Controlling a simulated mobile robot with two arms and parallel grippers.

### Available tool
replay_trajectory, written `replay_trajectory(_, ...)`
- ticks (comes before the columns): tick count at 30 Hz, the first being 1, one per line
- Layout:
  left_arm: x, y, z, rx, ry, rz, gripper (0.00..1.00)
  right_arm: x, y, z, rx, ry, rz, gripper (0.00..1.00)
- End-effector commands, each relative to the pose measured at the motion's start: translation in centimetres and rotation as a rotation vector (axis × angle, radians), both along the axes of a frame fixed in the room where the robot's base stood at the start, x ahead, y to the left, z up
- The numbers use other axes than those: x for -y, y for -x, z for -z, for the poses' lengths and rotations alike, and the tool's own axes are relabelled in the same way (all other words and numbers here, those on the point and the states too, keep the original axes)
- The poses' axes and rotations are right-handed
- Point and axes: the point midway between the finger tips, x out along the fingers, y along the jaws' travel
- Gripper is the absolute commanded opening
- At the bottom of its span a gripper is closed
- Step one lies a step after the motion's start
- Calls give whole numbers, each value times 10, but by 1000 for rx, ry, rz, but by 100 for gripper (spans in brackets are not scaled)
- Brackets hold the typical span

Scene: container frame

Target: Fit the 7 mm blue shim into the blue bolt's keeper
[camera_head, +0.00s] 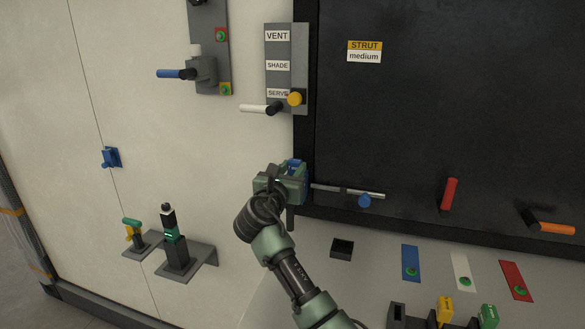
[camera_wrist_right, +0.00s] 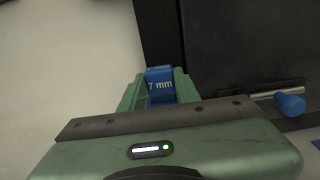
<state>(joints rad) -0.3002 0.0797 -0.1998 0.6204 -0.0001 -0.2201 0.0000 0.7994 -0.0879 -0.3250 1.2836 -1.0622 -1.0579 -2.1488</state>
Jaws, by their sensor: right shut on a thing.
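My right gripper (camera_head: 291,178) is at the left edge of the dark panel's frame, shut on the blue shim (camera_wrist_right: 160,88), which is marked "7 mm" in the right wrist view. The shim sits between the two green fingers; a bit of blue (camera_head: 295,164) shows there in the head view. The blue bolt (camera_head: 345,191) is a silver rod with a blue knob, lying to the right of the gripper; its knob also shows in the wrist view (camera_wrist_right: 290,104). The keeper cannot be made out clearly; the gripper covers that area. My left gripper is not in view.
A grey plate with a yellow knob (camera_head: 295,99) and white handle stands above the gripper. A red handle (camera_head: 449,194) and orange handle (camera_head: 550,226) are at right. Yellow (camera_head: 445,309) and green (camera_head: 488,316) blocks stand below. A blue bracket (camera_head: 111,157) is on the left wall.

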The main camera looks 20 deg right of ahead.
Motion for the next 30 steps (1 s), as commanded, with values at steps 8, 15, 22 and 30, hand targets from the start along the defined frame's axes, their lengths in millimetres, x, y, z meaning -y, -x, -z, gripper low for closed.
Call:
replay_trajectory(8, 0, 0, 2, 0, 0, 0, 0, 0, 0, 6, 0, 0, 0, 0)
replay_trajectory(15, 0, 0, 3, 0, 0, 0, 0, 0, 0, 10, -2, -1, 0, 0)
replay_trajectory(22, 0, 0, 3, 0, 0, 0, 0, 0, 0, 12, -5, -2, 1, 0)
replay_trajectory(30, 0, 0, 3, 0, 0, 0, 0, 0, 0, 12, -6, -3, 1, 57)
